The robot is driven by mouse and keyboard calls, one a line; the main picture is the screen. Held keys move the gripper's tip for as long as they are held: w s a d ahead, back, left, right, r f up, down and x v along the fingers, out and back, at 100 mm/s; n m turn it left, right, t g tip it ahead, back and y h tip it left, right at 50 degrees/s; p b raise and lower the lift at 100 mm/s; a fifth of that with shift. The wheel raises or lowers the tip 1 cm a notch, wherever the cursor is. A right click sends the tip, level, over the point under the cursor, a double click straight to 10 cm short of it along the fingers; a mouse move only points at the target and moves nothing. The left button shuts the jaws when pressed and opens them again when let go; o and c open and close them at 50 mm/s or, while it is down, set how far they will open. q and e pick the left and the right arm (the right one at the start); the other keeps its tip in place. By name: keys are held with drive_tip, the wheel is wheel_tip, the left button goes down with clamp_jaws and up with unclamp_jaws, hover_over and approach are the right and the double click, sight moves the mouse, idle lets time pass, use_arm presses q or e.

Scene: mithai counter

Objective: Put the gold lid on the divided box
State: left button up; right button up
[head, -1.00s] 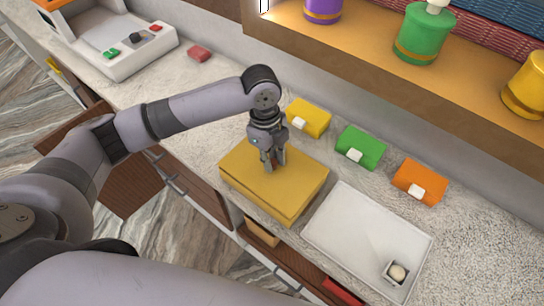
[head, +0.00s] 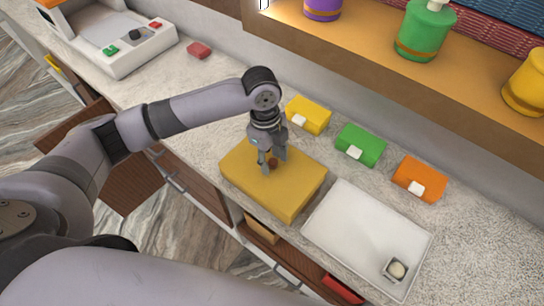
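The gold lid (head: 290,186) sits level over the divided box on the counter. It hides the box's compartments, and no gap shows between lid and box. A small dark brown knob (head: 273,164) stands at the lid's middle. My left gripper (head: 273,161) points down over the lid with its fingers apart. One finger is on each side of the knob, with space visible between finger and knob. My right gripper is not in view.
A white tray (head: 340,236) with a small cup holding a pale ball (head: 397,270) lies to the right. Yellow (head: 308,113), green (head: 361,144) and orange (head: 420,178) packets lie behind. A shelf with jars overhangs the back. A scale (head: 110,45) stands far left.

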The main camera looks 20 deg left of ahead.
use_arm(q)
wheel_tip(320, 180, up, 13)
drive_tip(key=a+b, duration=0.1)
drive_tip(key=b, duration=0.2)
drive_tip(key=shift+w+a, duration=0.15)
drive_tip(key=shift+w, duration=0.15)
drive_tip(key=shift+s, duration=0.1)
